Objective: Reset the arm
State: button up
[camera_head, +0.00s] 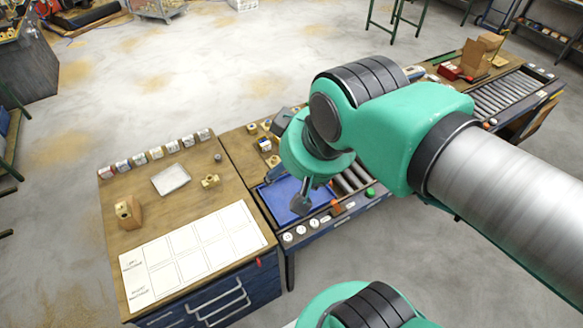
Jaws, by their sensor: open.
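My arm reaches in from the right edge, green with dark ribbed joint covers. My gripper (301,204) hangs from its end, pointing down over the blue tray (271,196) on the conveyor table. The gripper is small in the picture and partly dark; its jaws are open and I see nothing held between them. The near arm link hides part of the table and rollers behind it.
A wooden bench (136,224) at left carries a white grid sheet (190,250), a clear shallow tray (170,179), a brass part (210,181), a wooden block (131,212) and a row of small boxes (155,152). Rollers (352,178) lie right of the blue tray. Open floor lies behind.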

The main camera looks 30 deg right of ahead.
notch_tip(320, 180, down, 18)
jog(key=b, duration=1.7)
jog(key=shift+r+b, duration=0.25)
jog(key=shift+b, duration=0.05)
